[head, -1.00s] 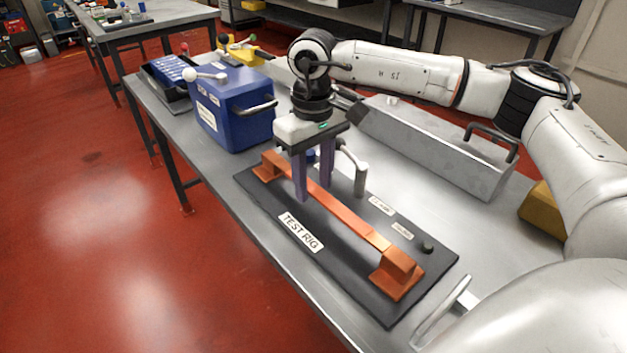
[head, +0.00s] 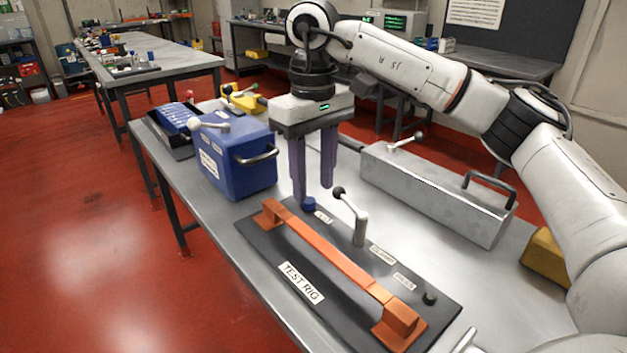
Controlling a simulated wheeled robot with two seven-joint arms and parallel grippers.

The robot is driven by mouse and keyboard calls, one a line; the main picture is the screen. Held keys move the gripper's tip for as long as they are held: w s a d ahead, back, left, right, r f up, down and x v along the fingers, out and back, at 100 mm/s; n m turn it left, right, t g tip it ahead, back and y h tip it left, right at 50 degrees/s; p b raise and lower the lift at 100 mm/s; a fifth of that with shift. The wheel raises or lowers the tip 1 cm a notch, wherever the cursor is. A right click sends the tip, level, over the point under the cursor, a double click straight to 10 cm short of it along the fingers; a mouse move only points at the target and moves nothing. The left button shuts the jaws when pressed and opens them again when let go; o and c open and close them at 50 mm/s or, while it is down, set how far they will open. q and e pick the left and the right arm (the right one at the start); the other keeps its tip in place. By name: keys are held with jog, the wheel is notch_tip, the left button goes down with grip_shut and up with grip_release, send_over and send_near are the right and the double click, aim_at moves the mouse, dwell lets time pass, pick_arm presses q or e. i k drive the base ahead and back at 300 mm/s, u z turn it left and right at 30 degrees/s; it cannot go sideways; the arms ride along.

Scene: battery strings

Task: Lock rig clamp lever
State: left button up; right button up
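The test rig is a black base plate (head: 262,246) with a long orange bar (head: 335,255) between two orange end blocks. The clamp lever (head: 359,228) is a grey upright post behind the bar. Its arm slants up and left to a black knob (head: 338,192). A label in front of its post appears to read CLAMP. My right gripper (head: 313,193) points down, its two purple fingers apart with nothing between them. My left gripper is out of view.
A blue box (head: 232,160) with a handle and lever stands left of the rig. A long grey metal case (head: 430,190) lies behind it, with a yellow block (head: 545,252) at right. Bare tabletop (head: 385,215) lies between rig and case.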

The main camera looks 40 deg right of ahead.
aim_at(338, 192)
jog(key=z, duration=1.25)
